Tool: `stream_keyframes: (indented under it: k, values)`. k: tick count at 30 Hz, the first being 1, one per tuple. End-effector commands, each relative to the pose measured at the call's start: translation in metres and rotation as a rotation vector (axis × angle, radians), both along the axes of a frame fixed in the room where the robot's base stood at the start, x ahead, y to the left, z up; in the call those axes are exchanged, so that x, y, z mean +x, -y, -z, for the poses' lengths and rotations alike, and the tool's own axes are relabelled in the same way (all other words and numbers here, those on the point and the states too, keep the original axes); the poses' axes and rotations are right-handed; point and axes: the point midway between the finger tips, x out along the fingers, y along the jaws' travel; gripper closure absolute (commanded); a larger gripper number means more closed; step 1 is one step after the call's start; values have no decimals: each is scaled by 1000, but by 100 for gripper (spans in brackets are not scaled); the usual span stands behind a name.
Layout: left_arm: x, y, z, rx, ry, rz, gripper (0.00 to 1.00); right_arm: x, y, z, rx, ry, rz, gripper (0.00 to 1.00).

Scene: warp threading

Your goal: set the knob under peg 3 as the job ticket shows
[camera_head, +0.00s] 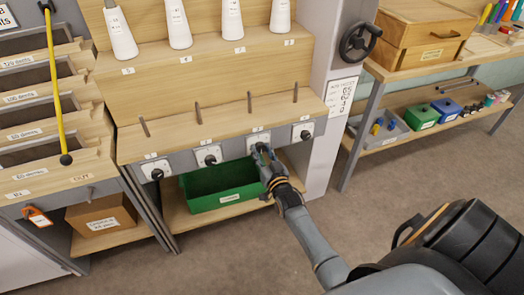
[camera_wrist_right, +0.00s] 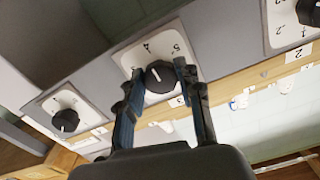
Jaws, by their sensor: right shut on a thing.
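The knob under peg 3 is a round black dial on a white plate, shown in the right wrist view (camera_wrist_right: 158,76). Its white pointer line faces up and left in that view, and the plate's printed figures are partly hidden. My right gripper (camera_head: 264,154) is shut on this knob, one finger on each side, also in the wrist view (camera_wrist_right: 157,86). Peg 3 (camera_head: 249,101) stands upright on the ledge above. A white card with black print (camera_head: 341,96) on the post may be the job ticket; its text is too small to read. My left gripper is not in view.
Other knobs sit left (camera_head: 210,158) and right (camera_head: 305,134) of the gripped one. A green bin (camera_head: 220,186) is on the shelf below. White cones (camera_head: 179,24) stand above. A black handwheel (camera_head: 358,42) is on the right post. The floor in front is clear.

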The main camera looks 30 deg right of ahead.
Motion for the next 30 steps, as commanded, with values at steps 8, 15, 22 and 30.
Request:
stream_keyframes:
  k: [8,15,22,30]
  values:
    - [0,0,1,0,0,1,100,-1,0,3,6,-4,0,96]
    - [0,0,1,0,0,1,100,-1,0,2,5,-4,0,42]
    - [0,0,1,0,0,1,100,0,0,1,4,-1,0,42]
    - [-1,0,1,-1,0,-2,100,-18,-4,2,4,-1,0,42]
